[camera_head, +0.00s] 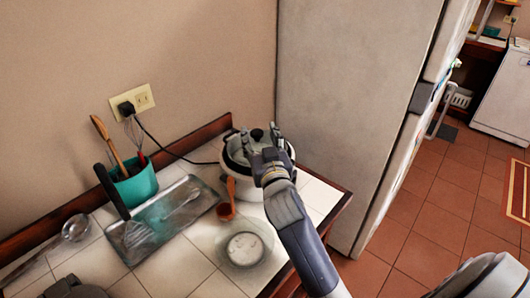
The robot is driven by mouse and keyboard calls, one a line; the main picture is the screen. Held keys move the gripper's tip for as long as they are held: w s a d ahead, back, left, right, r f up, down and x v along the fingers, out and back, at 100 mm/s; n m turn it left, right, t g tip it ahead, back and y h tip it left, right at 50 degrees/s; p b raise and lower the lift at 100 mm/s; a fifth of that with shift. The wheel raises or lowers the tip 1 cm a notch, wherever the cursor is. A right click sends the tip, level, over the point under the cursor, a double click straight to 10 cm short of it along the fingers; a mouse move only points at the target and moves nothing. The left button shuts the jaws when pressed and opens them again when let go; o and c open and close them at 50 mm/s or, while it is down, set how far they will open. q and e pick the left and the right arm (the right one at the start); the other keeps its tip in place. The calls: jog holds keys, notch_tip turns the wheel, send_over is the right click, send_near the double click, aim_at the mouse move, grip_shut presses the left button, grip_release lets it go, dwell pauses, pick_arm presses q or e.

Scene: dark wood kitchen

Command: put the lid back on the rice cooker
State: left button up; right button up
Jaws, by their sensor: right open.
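The white rice cooker (283,181) stands on the tiled counter against the fridge side. Its lid (238,149), pale with a dark knob (257,134), shows at the cooker's top. Whether the lid is fully seated cannot be told, because my right gripper covers the near side. My right gripper (262,136) is open, with its fingers on either side of the knob in the picture. Whether the fingers touch the knob is unclear. A dark grey part of mine, probably the left gripper (70,288), shows at the bottom left edge, mostly cut off.
A metal tray (163,222) with a whisk and spatula lies left of the cooker. A teal utensil pot (136,186) stands behind it. A brown measuring spoon (226,211) and a round clear dish (244,248) lie in front. The tall fridge (345,90) blocks the right side.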

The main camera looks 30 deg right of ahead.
jog(key=b+v, duration=0.1)
jog(key=v, duration=0.3)
jog(key=shift+s+a+f, duration=0.1)
jog(key=shift+s+a, duration=0.05)
jog(key=shift+s, duration=0.2)
jog(key=shift+s+a, duration=0.15)
jog(key=shift+s, duration=0.5)
